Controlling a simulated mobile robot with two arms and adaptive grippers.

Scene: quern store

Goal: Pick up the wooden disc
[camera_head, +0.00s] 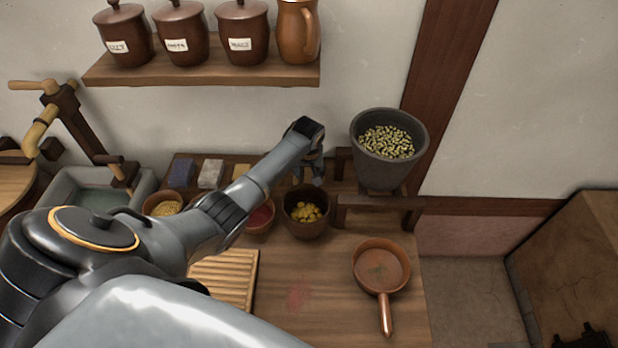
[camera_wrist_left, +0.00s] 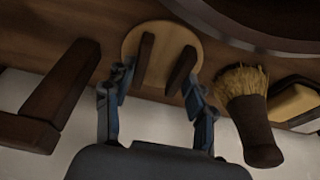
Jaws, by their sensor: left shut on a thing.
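The wooden disc (camera_wrist_left: 161,46) is pale and round in the left wrist view. Two dark wooden bars (camera_wrist_left: 146,60) stand in front of its face. My left gripper (camera_wrist_left: 157,78) has its fingers at the disc's left and right edges, shut on it. In the head view my left gripper (camera_head: 310,172) points down at the back of the counter, behind a bowl of yellow pieces. The disc is hidden there by the gripper and bowl. A dark jagged shape at the bottom right edge of the head view may be the tip of my right gripper; its jaws cannot be made out.
A brush (camera_wrist_left: 250,115) stands close right of the gripper. A dark bowl (camera_head: 306,226) with yellow pieces is in front of it. A grey hopper (camera_head: 372,167) of grain stands to the right. A copper pan (camera_head: 365,262) lies nearer. A shelf (camera_head: 203,73) with jars hangs above.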

